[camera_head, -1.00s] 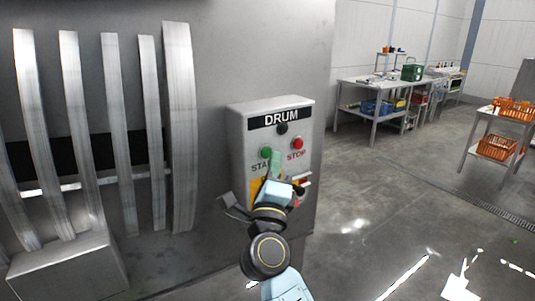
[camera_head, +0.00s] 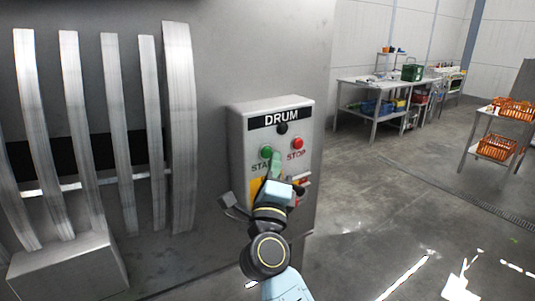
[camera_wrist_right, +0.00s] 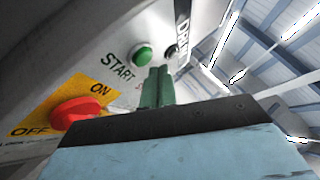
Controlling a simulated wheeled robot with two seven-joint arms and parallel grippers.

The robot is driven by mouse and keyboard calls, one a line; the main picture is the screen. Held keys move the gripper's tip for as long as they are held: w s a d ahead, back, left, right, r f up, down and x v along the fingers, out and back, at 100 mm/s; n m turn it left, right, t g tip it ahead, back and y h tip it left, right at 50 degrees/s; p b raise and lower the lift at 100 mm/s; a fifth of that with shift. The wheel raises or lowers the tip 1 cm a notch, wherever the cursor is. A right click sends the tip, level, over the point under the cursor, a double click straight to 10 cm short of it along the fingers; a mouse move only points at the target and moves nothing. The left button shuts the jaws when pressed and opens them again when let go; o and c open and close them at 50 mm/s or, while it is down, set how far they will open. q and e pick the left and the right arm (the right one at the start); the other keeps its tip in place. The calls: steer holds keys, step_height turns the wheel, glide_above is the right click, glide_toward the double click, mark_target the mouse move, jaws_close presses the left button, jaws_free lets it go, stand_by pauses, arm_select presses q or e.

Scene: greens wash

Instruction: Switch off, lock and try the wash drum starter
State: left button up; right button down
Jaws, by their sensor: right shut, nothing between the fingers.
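The drum starter is a grey box (camera_head: 240,130) labelled DRUM on the machine's side. It has a green START button (camera_head: 266,152), a red STOP button (camera_head: 297,144) and a black round fitting (camera_head: 282,128). My right gripper (camera_head: 275,160) is shut and empty, its green fingertips just below and right of START; I cannot tell if they touch the box. In the right wrist view the fingertips (camera_wrist_right: 157,85) are beside START (camera_wrist_right: 142,55). A red rotary switch (camera_wrist_right: 77,112) sits on a yellow OFF/ON plate; its exact setting is unclear. My left gripper is out of view.
A small grey piece (camera_head: 235,205) shows left of my right wrist, and a red item (camera_head: 304,181) shows at the box's lower right. Curved metal bars (camera_head: 180,130) stand to the left.

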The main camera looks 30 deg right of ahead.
steer(key=shift+w, duration=0.2)
steer(key=shift+w, duration=0.25)
steer(key=shift+w+a, duration=0.1)
steer(key=shift+w, duration=0.35)
stand_by(0.8)
steer(key=shift+s, duration=0.1)
steer(key=shift+s+p, duration=0.55)
steer(key=shift+s, duration=0.25)
steer(key=s, duration=0.1)
steer(key=s+p, duration=0.1)
steer(key=s, duration=0.3)
steer(key=shift+d+p, duration=0.25)
steer(key=shift+p, duration=0.1)
